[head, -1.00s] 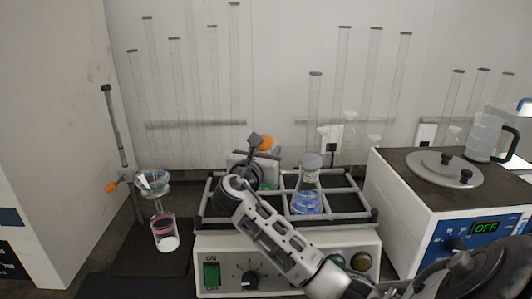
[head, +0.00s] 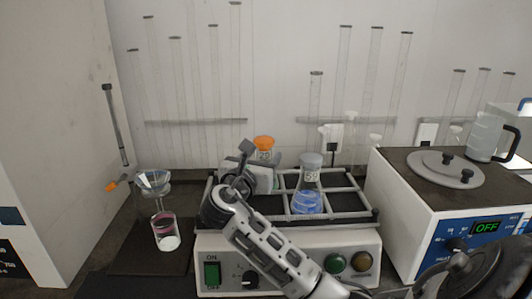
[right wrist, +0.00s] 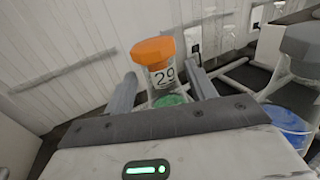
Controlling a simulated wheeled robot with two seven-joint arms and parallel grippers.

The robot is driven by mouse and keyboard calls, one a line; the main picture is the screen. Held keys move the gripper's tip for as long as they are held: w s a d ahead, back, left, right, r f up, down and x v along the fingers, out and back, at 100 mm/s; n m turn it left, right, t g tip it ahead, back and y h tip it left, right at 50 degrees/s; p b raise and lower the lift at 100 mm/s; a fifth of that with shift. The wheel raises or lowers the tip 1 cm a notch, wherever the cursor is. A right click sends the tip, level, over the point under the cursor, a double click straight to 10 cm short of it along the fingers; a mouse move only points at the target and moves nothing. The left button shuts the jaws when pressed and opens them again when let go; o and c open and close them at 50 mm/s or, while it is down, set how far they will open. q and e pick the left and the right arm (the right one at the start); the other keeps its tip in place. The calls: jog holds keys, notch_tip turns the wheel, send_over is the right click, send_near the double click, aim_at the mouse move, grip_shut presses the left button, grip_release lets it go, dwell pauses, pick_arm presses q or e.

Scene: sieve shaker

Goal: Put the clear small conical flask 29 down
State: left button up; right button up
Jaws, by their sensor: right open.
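The clear small conical flask 29 (head: 264,154) has an orange cap and a white label. It stands upright at the back of the shaker's rack (head: 345,217), and its base is hidden behind my arm and the rack bars. My right gripper (head: 243,160) is open just in front and to the left of it. In the right wrist view, the flask (right wrist: 153,50) shows beyond and between the spread fingers of the gripper (right wrist: 160,84), with green liquid low inside. I cannot tell whether a finger touches it. My left gripper is not in view.
A grey-capped flask 59 (head: 307,192) with blue liquid stands in the rack to the right. A white device with a lid (head: 452,200) is at right. A funnel (head: 152,182) over a glass (head: 165,232) stands at left. Tall tubes line the wall.

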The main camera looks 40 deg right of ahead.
jog(key=v, duration=0.8)
jog(key=shift+s, duration=0.1)
